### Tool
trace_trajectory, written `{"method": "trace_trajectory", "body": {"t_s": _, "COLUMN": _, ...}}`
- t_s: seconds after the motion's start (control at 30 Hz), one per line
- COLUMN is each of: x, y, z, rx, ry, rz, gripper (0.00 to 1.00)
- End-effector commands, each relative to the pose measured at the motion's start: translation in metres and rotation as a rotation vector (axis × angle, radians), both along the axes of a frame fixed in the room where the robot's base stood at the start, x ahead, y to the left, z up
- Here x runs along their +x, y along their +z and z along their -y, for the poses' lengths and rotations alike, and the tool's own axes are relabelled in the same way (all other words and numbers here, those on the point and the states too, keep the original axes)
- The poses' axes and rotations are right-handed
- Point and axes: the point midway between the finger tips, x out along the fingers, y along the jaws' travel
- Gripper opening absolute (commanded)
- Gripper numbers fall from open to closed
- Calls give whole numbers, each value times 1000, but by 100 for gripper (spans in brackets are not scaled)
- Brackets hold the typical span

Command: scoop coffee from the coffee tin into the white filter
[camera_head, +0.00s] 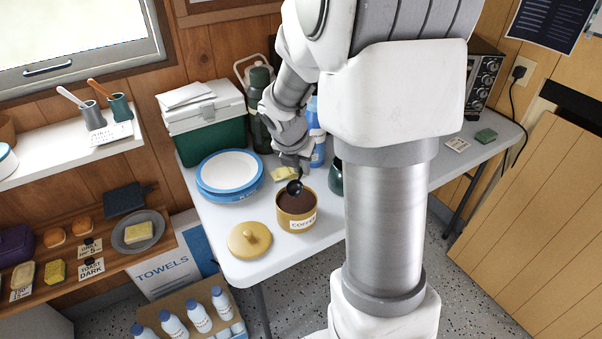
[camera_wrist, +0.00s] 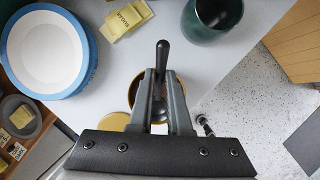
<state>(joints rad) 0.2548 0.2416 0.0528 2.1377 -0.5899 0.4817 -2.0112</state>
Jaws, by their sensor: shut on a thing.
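The coffee tin (camera_head: 297,222) stands open near the table's front edge, with dark brown coffee inside. In the wrist view my fingers cover much of the tin. My gripper (camera_head: 301,171) is shut on a black scoop (camera_head: 294,187). The scoop's bowl is at the tin's mouth in the head view; I cannot tell whether it touches the coffee or holds any. The scoop's dark handle (camera_wrist: 162,58) shows between my fingers (camera_wrist: 162,100) in the wrist view. I cannot make out the white filter in either view.
The tin's lid (camera_head: 249,241) lies in front of the tin, to the left. Blue-rimmed plates (camera_head: 230,174) are stacked behind it. Yellow sugar packets (camera_head: 284,173) and a dark green cup (camera_wrist: 212,22) are near the tin. My arm hides part of the table's right side.

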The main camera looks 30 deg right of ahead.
Motion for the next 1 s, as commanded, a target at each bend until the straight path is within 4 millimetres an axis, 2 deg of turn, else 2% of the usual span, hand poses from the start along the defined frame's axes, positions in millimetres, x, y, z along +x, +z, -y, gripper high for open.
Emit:
{"method": "trace_trajectory", "body": {"t_s": 0.03, "x": 0, "y": -5, "z": 0, "rx": -6, "ry": 1, "rz": 7, "gripper": 0}}
{"method": "trace_trajectory", "body": {"t_s": 0.6, "x": -3, "y": -14, "z": -4, "rx": -70, "ry": 1, "rz": 64, "gripper": 0}}
{"method": "trace_trajectory", "body": {"t_s": 1.0, "x": -9, "y": -44, "z": -10, "rx": -69, "ry": 1, "rz": 61, "gripper": 0}}
